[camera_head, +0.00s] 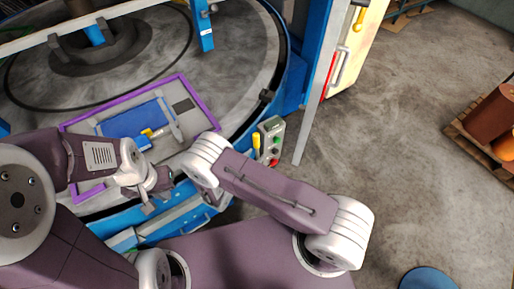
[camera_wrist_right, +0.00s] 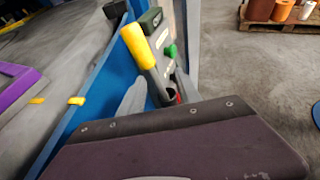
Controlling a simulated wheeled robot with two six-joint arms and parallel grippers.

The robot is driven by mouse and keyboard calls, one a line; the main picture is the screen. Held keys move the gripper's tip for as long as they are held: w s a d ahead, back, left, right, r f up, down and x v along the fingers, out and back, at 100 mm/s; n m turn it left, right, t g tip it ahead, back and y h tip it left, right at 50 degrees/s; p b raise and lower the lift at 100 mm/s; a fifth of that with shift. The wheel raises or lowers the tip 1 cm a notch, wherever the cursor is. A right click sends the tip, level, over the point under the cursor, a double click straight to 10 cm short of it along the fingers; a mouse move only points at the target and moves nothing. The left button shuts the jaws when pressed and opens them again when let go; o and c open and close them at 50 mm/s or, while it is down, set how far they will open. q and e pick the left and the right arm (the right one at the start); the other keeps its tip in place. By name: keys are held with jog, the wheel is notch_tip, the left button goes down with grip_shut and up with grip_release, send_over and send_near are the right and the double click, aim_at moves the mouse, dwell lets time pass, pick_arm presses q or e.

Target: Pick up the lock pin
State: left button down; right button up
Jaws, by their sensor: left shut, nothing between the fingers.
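A pin with a yellow grip and grey shaft, which looks like the lock pin (camera_wrist_right: 143,50), stands tilted beside the control box in the right wrist view. Its lower end is near a dark round opening. Its yellow grip also shows in the head view (camera_head: 256,143). My right gripper (camera_wrist_right: 160,82) has its grey fingers apart, one on each side of the shaft in the picture; I cannot tell whether they touch it. In the head view my right arm hides that gripper. My left gripper (camera_head: 151,204) is shut and empty, over the blue machine's front edge.
The control box (camera_head: 270,138) with green and red buttons stands close to the pin. A purple frame (camera_head: 200,100) with a blue plate (camera_head: 130,120) lies on the round table. A blue post and cabinet (camera_head: 345,50) stand behind. The floor at right is clear up to a pallet (camera_head: 465,130).

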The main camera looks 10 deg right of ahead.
jog(key=shift+w+d+f, duration=0.2)
jog(key=shift+w+f, duration=0.05)
jog(key=shift+w, duration=0.15)
jog(key=shift+w+d+f, duration=0.2)
jog(key=shift+w, duration=0.2)
jog(key=p+x, duration=0.1)
jog(key=x, duration=0.4)
jog(key=shift+s+d+f+p, duration=0.15)
jog(key=shift+s+p, duration=0.05)
jog(key=shift+p, duration=0.1)
pick_arm(q)
jog(key=shift+w+d+r, duration=0.2)
jog(key=shift+d+r, duration=0.05)
jog(key=shift+r, duration=0.2)
jog(key=shift+w+d+r, duration=0.15)
jog(key=shift+d+r, duration=0.05)
jog(key=shift+r, duration=0.25)
pick_arm(e)
grip_shut()
